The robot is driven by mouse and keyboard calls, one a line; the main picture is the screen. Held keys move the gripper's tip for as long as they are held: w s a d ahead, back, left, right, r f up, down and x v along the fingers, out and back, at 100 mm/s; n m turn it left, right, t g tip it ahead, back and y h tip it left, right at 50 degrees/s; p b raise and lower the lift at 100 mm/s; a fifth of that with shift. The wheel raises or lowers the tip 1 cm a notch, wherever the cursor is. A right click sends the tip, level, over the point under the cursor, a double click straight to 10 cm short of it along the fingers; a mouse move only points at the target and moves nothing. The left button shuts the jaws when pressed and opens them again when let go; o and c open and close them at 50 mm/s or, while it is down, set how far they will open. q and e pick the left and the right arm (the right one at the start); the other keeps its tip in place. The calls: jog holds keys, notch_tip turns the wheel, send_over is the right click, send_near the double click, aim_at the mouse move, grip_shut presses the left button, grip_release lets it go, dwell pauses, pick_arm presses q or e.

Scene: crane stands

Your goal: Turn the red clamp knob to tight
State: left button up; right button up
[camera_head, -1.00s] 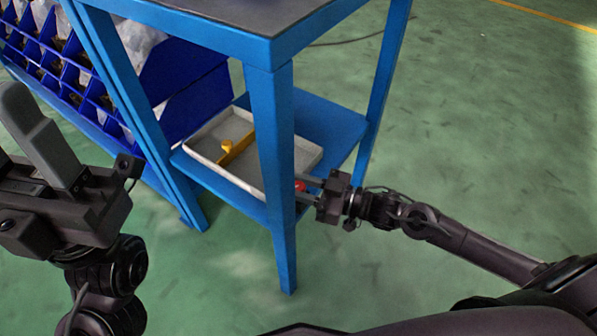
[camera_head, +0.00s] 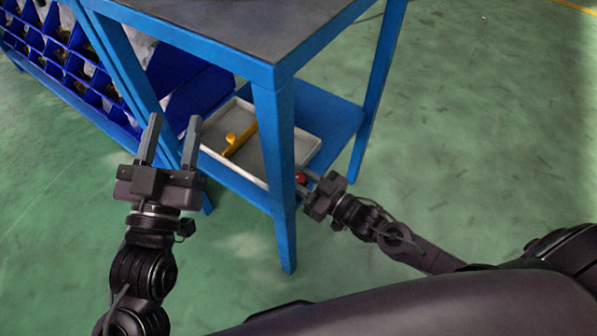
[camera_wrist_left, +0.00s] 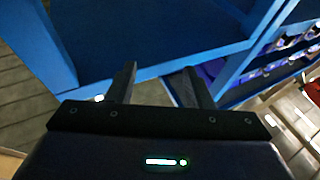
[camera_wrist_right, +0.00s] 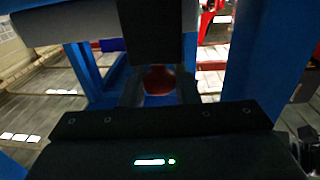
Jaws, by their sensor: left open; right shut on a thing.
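The red clamp knob (camera_head: 300,177) shows in the head view at the right end of the tray on the lower shelf, partly hidden by the table leg and my gripper. My right gripper (camera_head: 306,188) is shut on it. In the right wrist view the round red knob (camera_wrist_right: 158,80) sits between the two fingers (camera_wrist_right: 158,92). A yellow bar with a round end (camera_head: 240,138) lies in the tray. My left gripper (camera_head: 172,140) is open and empty, in front of the table's left side. Its spread fingers (camera_wrist_left: 158,88) also show in the left wrist view.
A blue table (camera_head: 275,78) with a grey top stands over the lower shelf (camera_head: 340,115). A pale tray (camera_head: 308,150) rests on that shelf. A blue front leg (camera_head: 277,190) stands close beside my right gripper. Blue bins (camera_head: 70,65) are at left. Green floor is clear at right.

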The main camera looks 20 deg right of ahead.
jog(key=shift+r+m+t+h+p, duration=0.1)
jog(key=shift+m+t+h+p, duration=0.3)
jog(key=shift+m+h+p, duration=0.25)
jog(key=shift+m+t+h+p, duration=0.5)
jog(key=shift+m+h+p, duration=0.1)
jog(key=shift+h, duration=0.45)
pick_arm(q)
jog(key=s+f+g+y, duration=0.2)
jog(key=f+g, duration=0.3)
jog(key=f, duration=0.6)
jog(key=s+f+g+y, duration=0.2)
jog(key=s+f+g, duration=0.2)
jog(key=f, duration=0.6)
jog(key=shift+s+a+f+g, duration=0.2)
jog(key=shift+f+g, duration=0.15)
jog(key=shift+g, duration=0.75)
jog(key=shift+w, duration=0.1)
pick_arm(e)
jog(key=o, duration=1)
jog(key=shift+c, duration=0.2)
